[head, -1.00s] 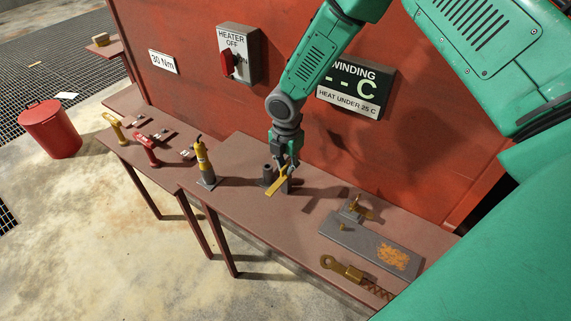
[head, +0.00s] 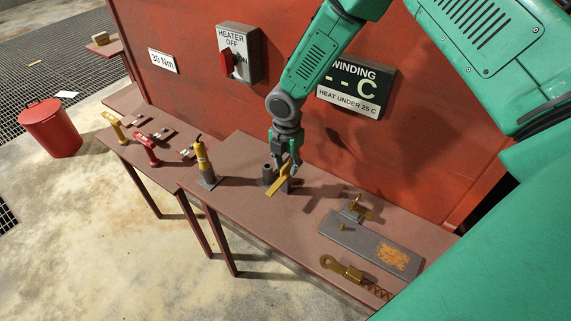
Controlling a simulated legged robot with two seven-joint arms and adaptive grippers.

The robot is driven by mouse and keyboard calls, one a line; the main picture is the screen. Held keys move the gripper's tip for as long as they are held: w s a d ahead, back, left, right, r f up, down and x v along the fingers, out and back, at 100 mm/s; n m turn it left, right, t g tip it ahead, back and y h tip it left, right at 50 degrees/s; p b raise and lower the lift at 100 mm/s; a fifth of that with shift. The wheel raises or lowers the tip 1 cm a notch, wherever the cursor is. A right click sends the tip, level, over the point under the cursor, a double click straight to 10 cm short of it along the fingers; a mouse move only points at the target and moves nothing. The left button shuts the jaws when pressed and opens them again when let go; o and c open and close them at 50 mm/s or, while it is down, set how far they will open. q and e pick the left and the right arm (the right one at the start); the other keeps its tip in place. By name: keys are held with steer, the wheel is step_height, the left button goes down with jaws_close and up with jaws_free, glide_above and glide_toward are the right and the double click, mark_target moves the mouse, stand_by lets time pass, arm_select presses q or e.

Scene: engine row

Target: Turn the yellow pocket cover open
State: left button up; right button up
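The yellow pocket cover (head: 277,184) is a narrow flat yellow piece on top of a small grey post on the brown bench. One end points to the front left, and its far end runs up between my gripper's fingers. My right gripper (head: 287,164) comes down from above onto that far end, with a finger to each side of it. The picture is too small to tell whether the fingers press on it. The inside of the pocket is hidden under the cover and gripper. My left gripper is not in view.
A dark cylinder (head: 267,175) stands close left of the cover. A yellow tool (head: 203,163) stands upright further left. A grey plate (head: 371,243) and a brass eye fitting (head: 343,268) lie to the right. The red wall (head: 200,90) rises behind. The bench front is clear.

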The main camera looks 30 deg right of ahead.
step_height(320, 180, up, 12)
steer(key=shift+f, duration=0.15)
steer(key=shift+w, duration=0.1)
stand_by(0.5)
